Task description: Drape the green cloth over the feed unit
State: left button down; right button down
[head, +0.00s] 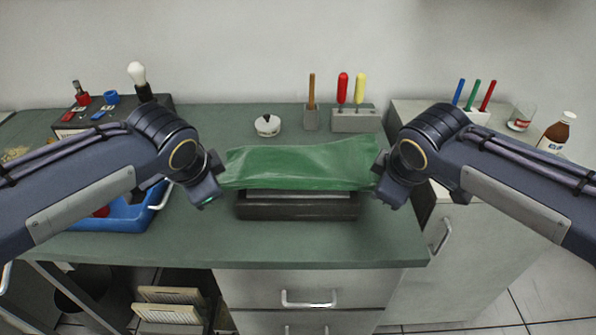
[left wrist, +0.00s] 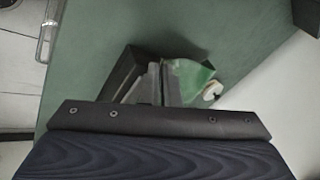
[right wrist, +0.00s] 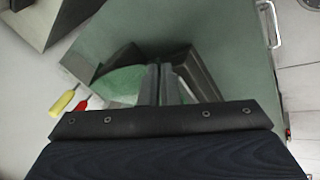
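The green cloth (head: 300,165) is stretched between my two grippers, above and behind the black feed unit (head: 297,207) on the green bench. It hides the unit's top and back; the front face shows below the cloth. I cannot tell whether the cloth touches the unit. My left gripper (head: 219,176) is shut on the cloth's left end, and the cloth (left wrist: 190,76) shows beside its fingers in the left wrist view. My right gripper (head: 381,170) is shut on the right end, with the cloth (right wrist: 122,82) left of its fingers in the right wrist view.
A blue tray (head: 125,222) sits left under my left arm. Behind the cloth stand a small white round object (head: 267,125) and a grey tool block (head: 354,121) with red and yellow handles. A glass (head: 521,117) and brown bottle (head: 557,132) are at right. The front bench strip is clear.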

pick_arm(q)
jog(key=shift+s+f, duration=0.15)
pick_arm(e)
jog(key=shift+s+f, duration=0.15)
pick_arm(q)
jog(key=c, duration=1.3)
grip_release()
pick_arm(e)
jog(key=c, duration=1.3)
grip_release()
pick_arm(q)
jog(key=v, duration=1.1)
jog(key=shift+s+f, duration=0.25)
jog(key=shift+s, duration=0.1)
pick_arm(e)
jog(key=v, duration=1.1)
jog(key=shift+s+f, duration=0.25)
jog(key=shift+s, duration=0.1)
